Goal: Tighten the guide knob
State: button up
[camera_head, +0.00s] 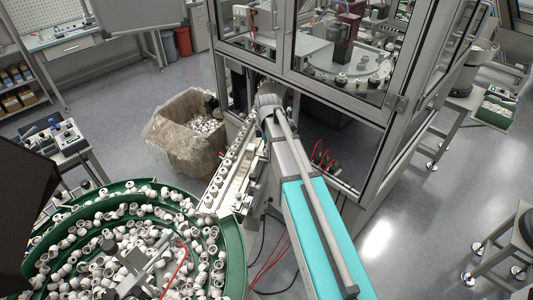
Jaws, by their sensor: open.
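I cannot make out the guide knob for certain in the head view. A straight guide track (222,182) carries a row of small white caps. It runs from the green bowl feeder (236,250) up toward the glazed machine cell (290,82). Small metal fittings sit along the track's right side, too small to tell apart. A long teal and grey body (312,235) lies just right of the track and hides part of that side.
The bowl feeder at lower left is full of white caps. A bench with small devices (65,140) is further left. Red hoses and dark cables hang below the track. Open floor (400,235) lies at right.

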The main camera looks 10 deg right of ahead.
jog(key=shift+f+b, duration=0.35)
jog(key=shift+f, duration=0.15)
grip_shut()
dwell(0.3)
